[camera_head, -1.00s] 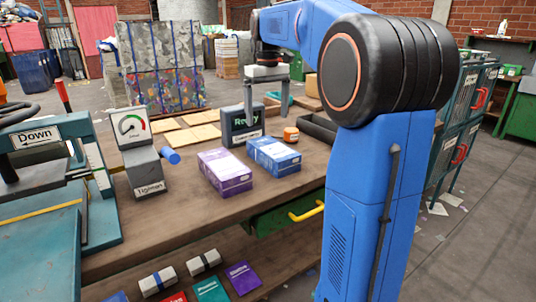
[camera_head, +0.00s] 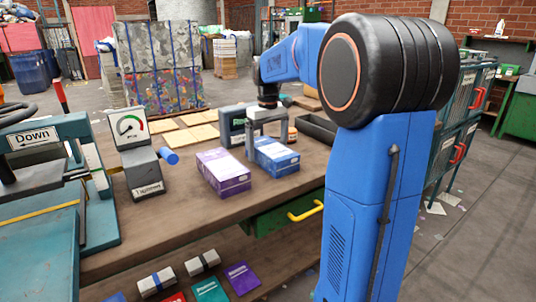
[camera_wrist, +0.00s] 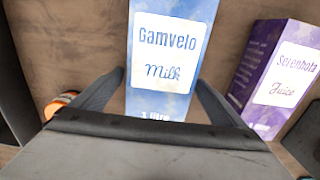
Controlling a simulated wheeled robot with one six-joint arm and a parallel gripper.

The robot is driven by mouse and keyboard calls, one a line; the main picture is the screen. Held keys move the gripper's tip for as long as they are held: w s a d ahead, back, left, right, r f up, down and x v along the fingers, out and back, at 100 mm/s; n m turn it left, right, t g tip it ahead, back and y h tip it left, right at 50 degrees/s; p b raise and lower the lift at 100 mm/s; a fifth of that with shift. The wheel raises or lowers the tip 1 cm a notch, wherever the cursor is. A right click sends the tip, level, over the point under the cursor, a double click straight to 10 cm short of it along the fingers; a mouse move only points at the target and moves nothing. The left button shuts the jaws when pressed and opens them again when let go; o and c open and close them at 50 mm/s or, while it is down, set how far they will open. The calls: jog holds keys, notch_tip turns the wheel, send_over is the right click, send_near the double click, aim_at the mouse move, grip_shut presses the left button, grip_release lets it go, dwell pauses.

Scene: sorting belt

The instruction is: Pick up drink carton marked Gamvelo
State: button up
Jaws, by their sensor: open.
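The Gamvelo carton (camera_head: 277,158) is blue and white and lies on the wooden table. In the wrist view the Gamvelo carton (camera_wrist: 170,62) shows the words Gamvelo and Milk on a white label. My gripper (camera_head: 268,142) is open and low over the carton's far part. In the wrist view its fingers (camera_wrist: 160,80) lie on either side of the carton, with gaps visible. I cannot tell how far down they reach beside it. A purple Serenhota juice carton (camera_head: 224,173) lies to the left; it also shows in the wrist view (camera_wrist: 278,72).
An orange round item (camera_head: 292,134) stands close behind the blue carton. A dark display box (camera_head: 229,128) stands behind the cartons, and a dark tray (camera_head: 318,129) lies to the right. A dial gauge (camera_head: 131,127) stands at left. The table front (camera_head: 200,212) is clear.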

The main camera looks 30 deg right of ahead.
jog(key=shift+f, duration=0.35)
jog(key=c, duration=1.1)
jog(key=shift+r, duration=0.1)
